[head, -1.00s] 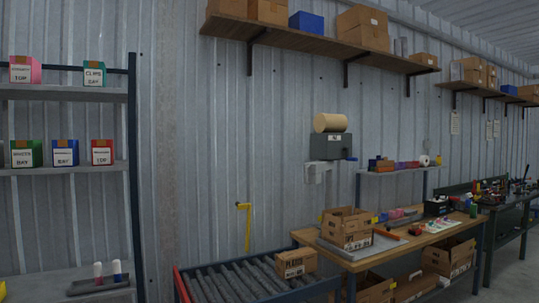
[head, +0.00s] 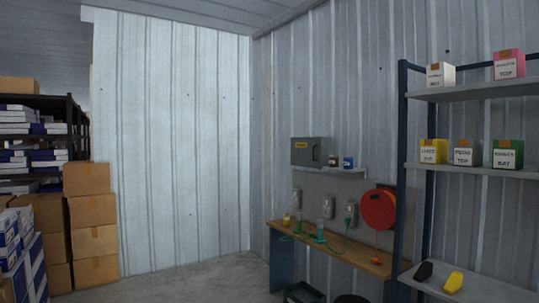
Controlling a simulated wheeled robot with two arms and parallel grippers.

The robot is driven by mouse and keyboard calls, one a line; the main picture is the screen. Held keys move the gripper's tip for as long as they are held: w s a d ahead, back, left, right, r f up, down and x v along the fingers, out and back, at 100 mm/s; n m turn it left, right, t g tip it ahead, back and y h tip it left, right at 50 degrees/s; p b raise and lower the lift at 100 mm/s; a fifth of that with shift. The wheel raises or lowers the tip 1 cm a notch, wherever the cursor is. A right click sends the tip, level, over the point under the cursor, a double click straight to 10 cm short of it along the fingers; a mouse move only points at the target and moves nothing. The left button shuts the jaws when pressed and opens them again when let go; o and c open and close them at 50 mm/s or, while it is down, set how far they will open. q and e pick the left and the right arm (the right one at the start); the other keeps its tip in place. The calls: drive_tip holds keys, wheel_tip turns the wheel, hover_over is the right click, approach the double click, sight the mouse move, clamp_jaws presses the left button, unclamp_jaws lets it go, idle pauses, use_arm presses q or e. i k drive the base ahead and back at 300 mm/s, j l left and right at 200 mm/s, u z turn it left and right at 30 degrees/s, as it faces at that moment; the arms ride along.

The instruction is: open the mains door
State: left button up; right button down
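A grey wall box (head: 309,152) with a small yellow label and a dark handle-like mark on its front hangs on the corrugated wall, right of the room corner in the head view. It looks like the mains box, but the label is too small to read. Its front door appears closed. Neither of my grippers is in view.
Below the box are a small shelf (head: 343,173) with jars and a wooden bench (head: 345,259) with several small items. A red reel (head: 378,209) hangs to the right. A shelf rack (head: 407,200) stands right, stacked cartons (head: 92,242) left. The floor (head: 190,281) between is clear.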

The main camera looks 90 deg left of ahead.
sight(310, 153)
drive_tip(key=u, duration=2.45)
drive_tip(key=i+l, duration=0.15)
drive_tip(key=i, duration=1.3)
drive_tip(key=i+l+z, duration=0.1)
drive_tip(key=i, duration=1.35)
drive_tip(key=l, duration=0.1)
